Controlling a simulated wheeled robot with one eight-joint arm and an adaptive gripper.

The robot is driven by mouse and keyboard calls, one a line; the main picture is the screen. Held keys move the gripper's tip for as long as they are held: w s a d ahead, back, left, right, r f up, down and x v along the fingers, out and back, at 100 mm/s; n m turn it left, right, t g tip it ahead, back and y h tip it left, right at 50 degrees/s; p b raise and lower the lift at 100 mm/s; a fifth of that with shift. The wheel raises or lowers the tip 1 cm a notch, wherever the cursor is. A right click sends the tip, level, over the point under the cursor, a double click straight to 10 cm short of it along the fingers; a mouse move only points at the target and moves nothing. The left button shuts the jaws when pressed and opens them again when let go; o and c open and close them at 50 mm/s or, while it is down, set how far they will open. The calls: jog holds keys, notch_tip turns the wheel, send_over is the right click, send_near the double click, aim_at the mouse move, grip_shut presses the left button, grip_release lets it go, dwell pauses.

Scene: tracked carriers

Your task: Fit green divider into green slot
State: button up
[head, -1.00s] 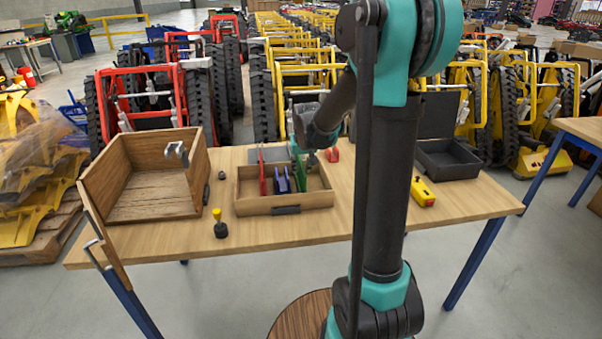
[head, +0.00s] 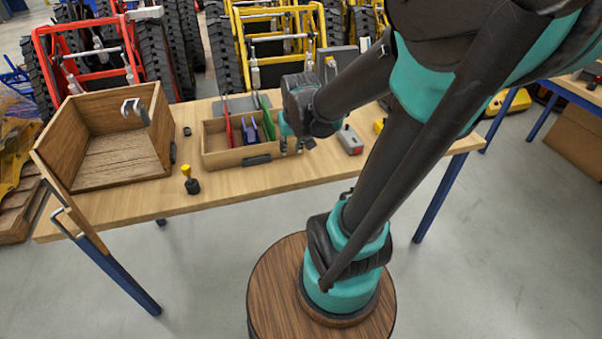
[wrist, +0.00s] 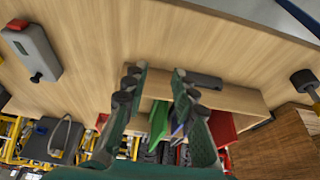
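The green divider (head: 266,124) stands upright in a shallow wooden tray (head: 222,160), right of a blue divider (head: 249,132) and a red divider (head: 229,132). In the wrist view the green divider (wrist: 158,120) shows beyond the tray's front wall, between my fingers. My gripper (head: 292,150) is at the tray's right front end in the head view. In the wrist view my gripper (wrist: 160,88) has its two fingers spread apart with nothing clasped between them. My wrist hides the tray's right part in the head view. I cannot make out a green slot.
An open wooden box (head: 125,165) stands left on the table. A grey box with a red button (head: 349,140) lies right of my gripper.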

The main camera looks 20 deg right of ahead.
jog(key=s+f, duration=0.5)
jog(key=s, duration=0.5)
jog(key=shift+d+f, duration=0.25)
jog(key=shift+d, duration=0.2)
dwell(0.3)
